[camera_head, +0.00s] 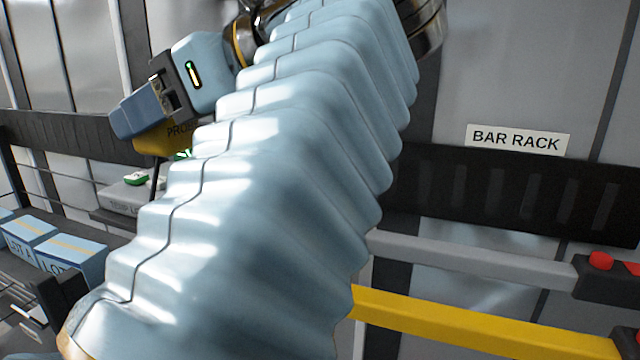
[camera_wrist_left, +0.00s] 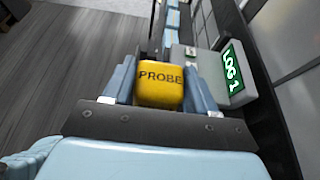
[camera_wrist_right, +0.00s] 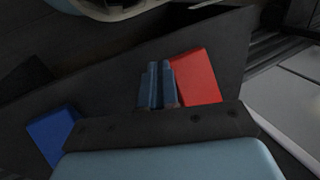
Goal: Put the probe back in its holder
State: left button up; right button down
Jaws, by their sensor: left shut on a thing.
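The yellow probe, labelled PROBE (camera_wrist_left: 160,84), sits between the two blue fingers of my left gripper (camera_wrist_left: 160,92) in the left wrist view. In the head view the probe (camera_head: 165,140) shows just below my left gripper (camera_head: 143,113), with part of its label covered by my arm. My left gripper is shut on it. The grey logger box (camera_head: 122,197) stands below the probe; its screen (camera_wrist_left: 233,69) reads LOG 2 in the left wrist view. I cannot make out the holder. My right gripper (camera_wrist_right: 157,80) has its fingers together with nothing visible between them.
Blue LOT boxes (camera_head: 75,252) lie at the lower left. A black bar rack (camera_head: 500,195) is on the right wall, with a grey bar (camera_head: 470,262) and a yellow bar (camera_head: 450,322) below it. Red (camera_wrist_right: 197,77) and blue (camera_wrist_right: 52,137) pieces lie near my right gripper.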

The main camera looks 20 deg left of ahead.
pick_arm(q)
jog(key=w+f, duration=0.2)
jog(key=w, duration=0.1)
jog(key=w+f, duration=0.3)
jog(key=w, duration=0.1)
jog(key=w+f, duration=0.2)
jog(key=w, duration=0.1)
jog(key=shift+w+a+f, duration=0.3)
jog(key=shift+a, duration=0.1)
jog(key=shift+w+f, duration=0.4)
jog(key=shift+f, duration=0.15)
jog(key=shift+w+f, duration=0.25)
jog(key=shift+f, duration=1.45)
jog(key=shift+f, duration=0.25)
jog(key=o, duration=1.2)
jog(key=shift+o, duration=0.2)
jog(key=shift+r, duration=0.1)
